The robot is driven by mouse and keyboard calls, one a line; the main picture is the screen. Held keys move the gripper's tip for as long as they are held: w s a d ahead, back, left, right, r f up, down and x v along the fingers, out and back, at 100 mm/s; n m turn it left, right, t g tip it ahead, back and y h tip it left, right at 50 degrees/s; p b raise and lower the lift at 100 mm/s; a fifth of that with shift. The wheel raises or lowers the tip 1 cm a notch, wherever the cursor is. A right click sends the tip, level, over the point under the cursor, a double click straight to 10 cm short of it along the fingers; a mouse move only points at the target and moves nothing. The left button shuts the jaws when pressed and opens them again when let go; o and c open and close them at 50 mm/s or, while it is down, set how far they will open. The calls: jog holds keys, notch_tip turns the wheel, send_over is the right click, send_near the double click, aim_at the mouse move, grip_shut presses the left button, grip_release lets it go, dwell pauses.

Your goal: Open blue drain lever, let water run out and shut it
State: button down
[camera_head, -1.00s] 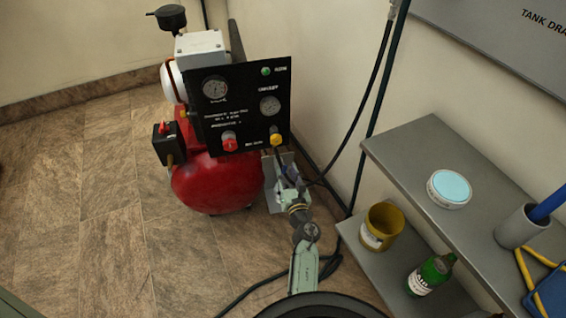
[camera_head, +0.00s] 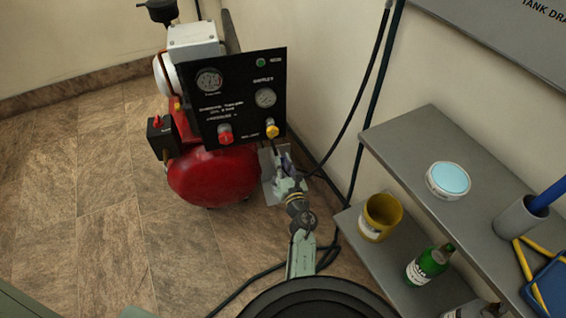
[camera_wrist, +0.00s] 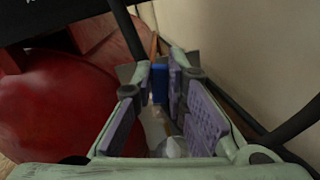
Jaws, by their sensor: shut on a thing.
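The blue drain lever (camera_wrist: 160,83) shows in the wrist view as a small blue piece between my fingertips, low beside the red tank (camera_wrist: 55,105). My gripper (camera_wrist: 161,80) is shut on it, with the purple pads on either side. In the head view my gripper (camera_head: 281,168) reaches down to the right of the red tank (camera_head: 213,178), below the black gauge panel (camera_head: 240,98). The lever itself is hidden there behind my gripper and arm. A pale, rounded, see-through thing (camera_wrist: 172,147) lies lower between the fingers; I cannot tell if it is water.
A grey shelf (camera_head: 400,140) on the right holds a round tin (camera_head: 448,180). A yellow mug (camera_head: 380,217) and green bottle (camera_head: 428,265) stand on its lower level. Dark hoses (camera_head: 368,110) hang along the wall. The tiled floor (camera_head: 100,220) at left is clear.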

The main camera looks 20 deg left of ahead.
dwell(0.5)
jog(key=shift+w+d+f+m+p, duration=0.45)
jog(key=shift+f+m, duration=0.3)
jog(key=shift+m, duration=1.8)
jog(key=shift+w+d+f+m+p, duration=0.25)
jog(key=shift+d+f+m, duration=0.35)
jog(key=shift+m, duration=2)
jog(key=shift+w+d+f+m+p, duration=0.35)
jog(key=shift+f+m, duration=0.5)
jog(key=shift+m, duration=1.7)
jog(key=c, duration=1.6)
grip_release()
jog(key=shift+f, duration=0.1)
jog(key=shift+d, duration=0.1)
